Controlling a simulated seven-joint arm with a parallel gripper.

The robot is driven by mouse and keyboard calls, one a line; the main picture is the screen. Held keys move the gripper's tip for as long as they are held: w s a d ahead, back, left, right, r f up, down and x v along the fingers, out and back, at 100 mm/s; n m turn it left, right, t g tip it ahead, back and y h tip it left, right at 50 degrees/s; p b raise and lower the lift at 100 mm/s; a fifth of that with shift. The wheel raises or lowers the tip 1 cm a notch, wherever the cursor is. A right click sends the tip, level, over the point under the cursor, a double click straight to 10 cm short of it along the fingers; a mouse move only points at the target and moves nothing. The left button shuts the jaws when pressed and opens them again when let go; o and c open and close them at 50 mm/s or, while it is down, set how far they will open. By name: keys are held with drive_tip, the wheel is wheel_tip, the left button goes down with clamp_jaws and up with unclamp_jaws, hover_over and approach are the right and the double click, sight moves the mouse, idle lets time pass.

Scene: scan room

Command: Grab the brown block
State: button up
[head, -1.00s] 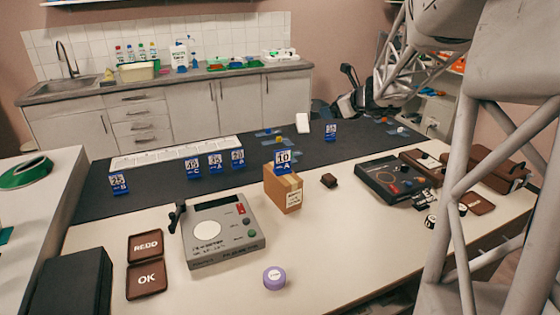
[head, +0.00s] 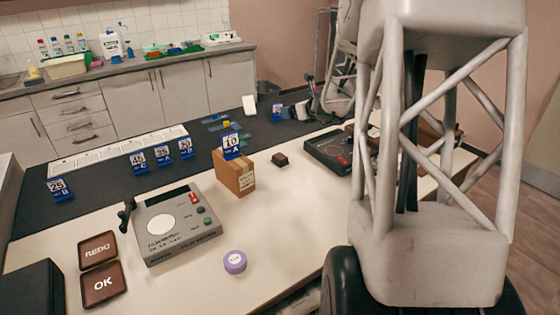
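A small dark brown block (head: 280,159) sits on the pale front part of the table in the head view. It lies just right of a larger light-brown cardboard box (head: 234,173) and apart from it. Nothing touches the dark block. The end of my arm, which seems to be my gripper (head: 311,92), shows small and dark near the table's far edge, well behind the block. Its fingers are too small and partly hidden to tell whether they are open.
A grey device (head: 178,224) with buttons stands left of the box, and a purple round tub (head: 235,262) lies in front. A dark device (head: 328,153) stands right of the block. Blue numbered markers (head: 231,145) stand around. My arm's lattice link covers the table's right side.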

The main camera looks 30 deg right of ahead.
approach(283, 158)
drive_tip(key=x, duration=0.3)
drive_tip(key=shift+f, duration=0.25)
drive_tip(key=shift+w+a, duration=0.1)
drive_tip(key=shift+w, duration=0.1)
drive_tip(key=shift+x, duration=1.15)
drive_tip(key=shift+w+f, duration=0.1)
drive_tip(key=shift+x, duration=2.5)
drive_tip(key=c, duration=1)
drive_tip(key=shift+r, duration=0.2)
